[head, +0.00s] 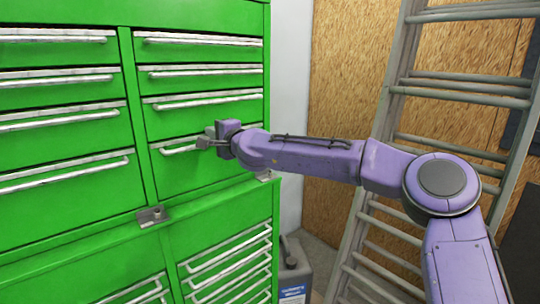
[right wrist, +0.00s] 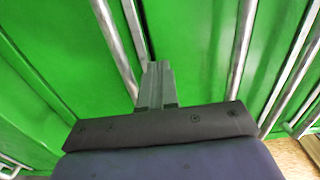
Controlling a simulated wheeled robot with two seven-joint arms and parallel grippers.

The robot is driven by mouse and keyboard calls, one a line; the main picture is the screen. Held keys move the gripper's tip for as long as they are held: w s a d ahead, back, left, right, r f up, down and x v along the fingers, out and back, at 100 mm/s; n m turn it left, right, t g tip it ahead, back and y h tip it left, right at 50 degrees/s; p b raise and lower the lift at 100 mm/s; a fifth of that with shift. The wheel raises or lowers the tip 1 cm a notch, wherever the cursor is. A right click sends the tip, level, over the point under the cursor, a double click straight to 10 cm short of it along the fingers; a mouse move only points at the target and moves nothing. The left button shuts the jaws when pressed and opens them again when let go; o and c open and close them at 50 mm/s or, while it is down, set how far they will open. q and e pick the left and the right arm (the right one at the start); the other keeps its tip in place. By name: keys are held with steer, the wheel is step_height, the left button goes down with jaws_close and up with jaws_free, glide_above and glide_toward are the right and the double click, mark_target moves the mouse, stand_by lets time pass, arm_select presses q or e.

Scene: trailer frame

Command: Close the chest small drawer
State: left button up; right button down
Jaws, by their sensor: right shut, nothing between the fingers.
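The green chest (head: 75,195) fills the left of the head view, with two columns of drawers and silver bar handles. My right gripper (head: 205,141) is shut and empty at the front of the fourth drawer down (head: 190,172) in the right column, by the right part of its handle (head: 178,150). In the right wrist view the closed fingers (right wrist: 156,85) point at a green drawer face between silver bars (right wrist: 120,50). I cannot tell whether the fingertips touch it. The drawers look flush or nearly so; a slight opening is hard to judge. My left gripper is not in view.
Below is a lower green cabinet (head: 215,235) with more drawers and metal latches (head: 151,216). A grey ladder (head: 400,100) leans against a chipboard wall (head: 350,60) on the right, behind my right arm. A dark container (head: 293,265) stands on the floor beside the chest.

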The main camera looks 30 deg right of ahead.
steer(key=shift+s+d+b, duration=1.15)
steer(key=shift+s+b, duration=0.35)
steer(key=shift+s, duration=4.75)
steer(key=s+f+n+g+h+b, duration=0.1)
steer(key=s+f+g+h, duration=0.2)
steer(key=f, duration=1.5)
steer(key=s+f+n+g+h, duration=0.2)
steer(key=s+f, duration=0.1)
steer(key=f, duration=1.4)
steer(key=s+d+f+n+g+b, duration=0.1)
steer(key=s+f+n+g, duration=0.4)
steer(key=s+f, duration=1.65)
steer(key=s+f+g, duration=0.2)
steer(key=s+f, duration=0.2)
steer(key=s, duration=0.3)
steer(key=s+d+f+n+g+h, duration=0.1)
steer(key=s+f+g, duration=0.1)
steer(key=s+f, duration=0.3)
steer(key=shift+s+n+g+b, duration=0.3)
steer(key=shift+s+b, duration=0.15)
steer(key=shift+s, duration=0.5)
